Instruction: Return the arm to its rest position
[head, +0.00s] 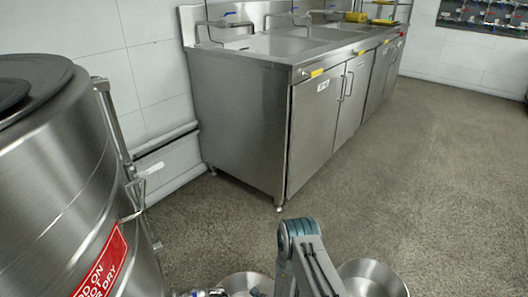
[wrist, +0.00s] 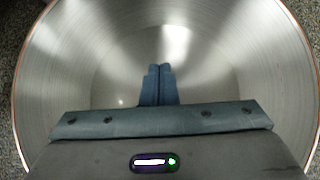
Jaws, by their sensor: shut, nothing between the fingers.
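In the wrist view, my gripper (wrist: 160,70) is shut with its two blue-grey fingers together and nothing between them. It points into a round, shiny steel bowl (wrist: 240,55) that looks empty. I cannot tell how far the fingertips are from the bowl's bottom. In the head view, part of my arm (head: 300,250) rises at the bottom middle, and my gripper cannot be clearly made out there.
A large steel vessel (head: 60,170) with a red label (head: 103,262) stands close on the left. Steel bowls show at the bottom, one left (head: 243,281) and one right (head: 370,278) of my arm. A steel sink cabinet (head: 240,125) stands ahead. The floor (head: 430,190) to the right is clear.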

